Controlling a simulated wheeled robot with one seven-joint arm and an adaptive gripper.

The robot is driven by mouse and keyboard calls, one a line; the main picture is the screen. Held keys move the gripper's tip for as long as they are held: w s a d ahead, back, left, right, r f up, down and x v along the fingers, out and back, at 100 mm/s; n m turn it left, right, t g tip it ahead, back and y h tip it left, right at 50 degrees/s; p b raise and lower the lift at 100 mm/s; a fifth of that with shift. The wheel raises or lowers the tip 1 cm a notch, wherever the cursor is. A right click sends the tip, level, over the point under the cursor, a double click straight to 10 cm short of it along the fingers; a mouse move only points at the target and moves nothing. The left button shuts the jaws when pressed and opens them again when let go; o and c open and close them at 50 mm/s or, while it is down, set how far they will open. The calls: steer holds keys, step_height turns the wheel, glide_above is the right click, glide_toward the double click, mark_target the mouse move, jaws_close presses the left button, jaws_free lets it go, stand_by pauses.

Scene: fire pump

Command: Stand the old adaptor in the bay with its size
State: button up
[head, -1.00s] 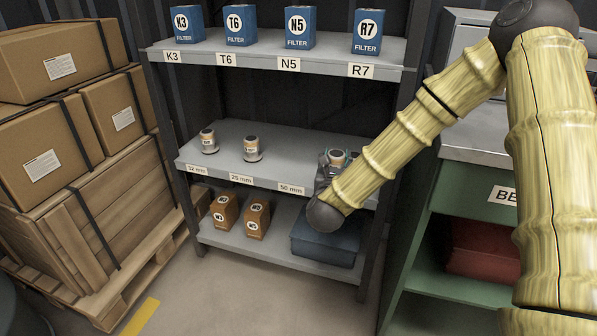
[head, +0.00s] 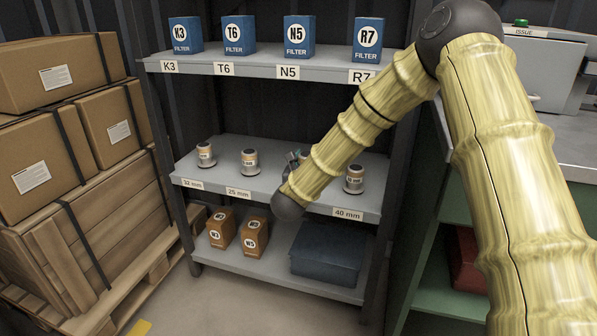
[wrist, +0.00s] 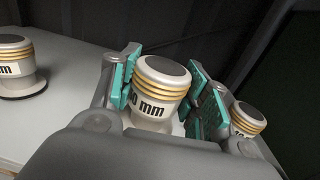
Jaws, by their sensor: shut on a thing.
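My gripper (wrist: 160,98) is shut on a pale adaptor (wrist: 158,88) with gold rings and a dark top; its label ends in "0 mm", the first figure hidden. In the head view, this adaptor (head: 304,156) shows only in part behind my arm, at the middle shelf (head: 228,148), between the 25 mm and 40 mm labels. The bay label there is hidden by my arm. It looks roughly upright; I cannot tell whether its base touches the shelf. Other adaptors stand at the 32 mm bay (head: 205,154), the 25 mm bay (head: 249,162) and the 40 mm bay (head: 354,180).
In the wrist view, one adaptor (wrist: 16,68) stands left of my gripper and another (wrist: 247,120) close by its right finger. Blue filters (head: 299,37) stand on the upper shelf. Orange boxes (head: 222,228) and a blue case (head: 327,253) sit below. Cartons (head: 55,73) are at left.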

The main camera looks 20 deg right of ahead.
steer(key=shift+w+a+f+b, duration=0.3)
steer(key=shift+w+f+b, duration=0.1)
steer(key=shift+w+f, duration=0.25)
steer(key=shift+w+a+f+b, duration=0.25)
steer(key=shift+w+f+b, duration=0.1)
steer(key=shift+w+f, duration=0.2)
steer(key=shift+w+a+f+b, duration=0.3)
steer(key=shift+w+f+b, duration=0.1)
steer(key=shift+w+f, duration=0.25)
steer(key=shift+s+f, duration=0.1)
steer(key=shift+s, duration=0.05)
steer(key=shift+f, duration=0.15)
steer(key=o, duration=1.3)
steer(key=shift+o, duration=0.2)
steer(key=shift+r, duration=0.25)
steer(key=p+v, duration=0.2)
steer(key=v, duration=1)
steer(key=shift+p, duration=0.4)
